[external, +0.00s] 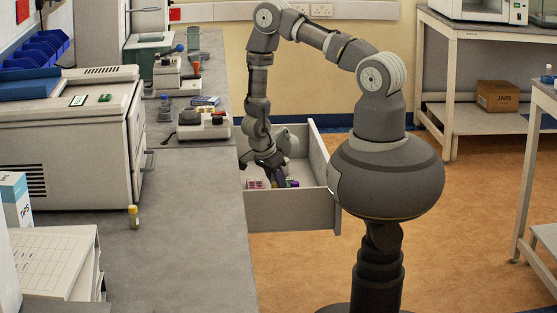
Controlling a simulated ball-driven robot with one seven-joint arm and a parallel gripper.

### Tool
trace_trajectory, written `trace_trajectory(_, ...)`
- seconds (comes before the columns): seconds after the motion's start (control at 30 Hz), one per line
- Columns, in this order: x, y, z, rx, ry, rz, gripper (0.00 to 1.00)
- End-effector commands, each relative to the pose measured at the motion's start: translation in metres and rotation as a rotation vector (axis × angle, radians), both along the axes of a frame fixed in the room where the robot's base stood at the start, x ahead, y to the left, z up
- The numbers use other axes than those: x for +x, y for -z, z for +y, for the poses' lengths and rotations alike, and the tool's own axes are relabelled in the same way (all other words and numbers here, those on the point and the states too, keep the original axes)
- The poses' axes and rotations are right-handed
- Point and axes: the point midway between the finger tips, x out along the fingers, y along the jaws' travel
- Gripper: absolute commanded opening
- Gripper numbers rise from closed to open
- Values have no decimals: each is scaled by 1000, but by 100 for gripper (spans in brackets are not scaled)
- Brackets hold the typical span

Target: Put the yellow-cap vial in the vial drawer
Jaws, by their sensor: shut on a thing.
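The yellow-cap vial (133,217) stands upright on the grey counter at the left front, well away from my gripper. The vial drawer (292,212) is pulled out from the counter, open at the top. My gripper (280,180) points down inside the drawer, low near its front-left part. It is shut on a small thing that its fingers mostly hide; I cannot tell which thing. A purple and blue item (292,183) shows right beside the fingers. Pink items (254,184) lie in the drawer to the left of the gripper.
A large white machine (75,135) stands behind the vial on the counter (190,240). Instruments (204,125) stand farther back. The counter right of the vial is clear.

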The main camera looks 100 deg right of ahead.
Motion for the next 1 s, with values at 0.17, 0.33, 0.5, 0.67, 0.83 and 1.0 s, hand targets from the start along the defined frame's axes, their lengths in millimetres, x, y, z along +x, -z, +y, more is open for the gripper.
trace_trajectory(0.17, -1, 30, 0, 2, -5, 1, 4)
trace_trajectory(0.33, 0, 62, 0, 1, -6, 1, 4)
trace_trajectory(0.5, 0, 84, 0, 1, -6, 1, 4)
trace_trajectory(0.67, 0, 100, -1, 0, -5, 0, 4)
trace_trajectory(0.83, 0, 98, -1, 0, -6, -1, 4)
trace_trajectory(1.0, 0, 101, 0, 1, -6, -1, 40)
